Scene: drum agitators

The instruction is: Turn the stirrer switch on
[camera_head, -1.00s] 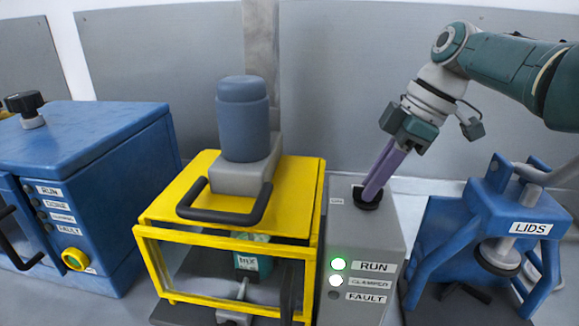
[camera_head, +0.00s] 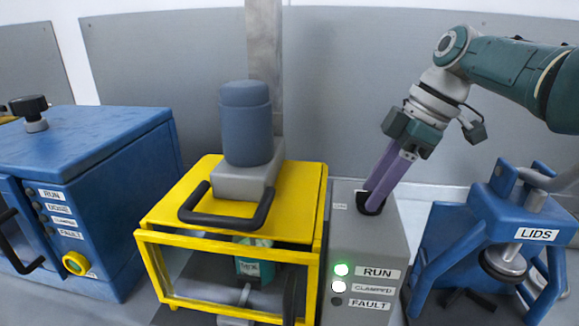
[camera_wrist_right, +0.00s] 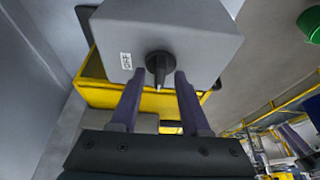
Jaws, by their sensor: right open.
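The stirrer switch is a black knob (camera_head: 368,208) on top of the grey control box (camera_head: 350,240). In the right wrist view the knob (camera_wrist_right: 158,68) has a pointed end directed toward the bottom of the picture. My right gripper (camera_head: 373,196) reaches down to the knob with purple fingers. In the wrist view the gripper (camera_wrist_right: 158,76) is open, with one finger on each side of the knob and gaps visible. A small white label (camera_wrist_right: 125,60) sits beside the knob.
Left of the box stands the yellow-framed agitator (camera_head: 190,240) with a motor (camera_head: 246,122) and black handle. A blue cabinet (camera_head: 100,150) is at the far left. The blue LIDS stand (camera_head: 480,220) is right of the box, with a narrow gap between.

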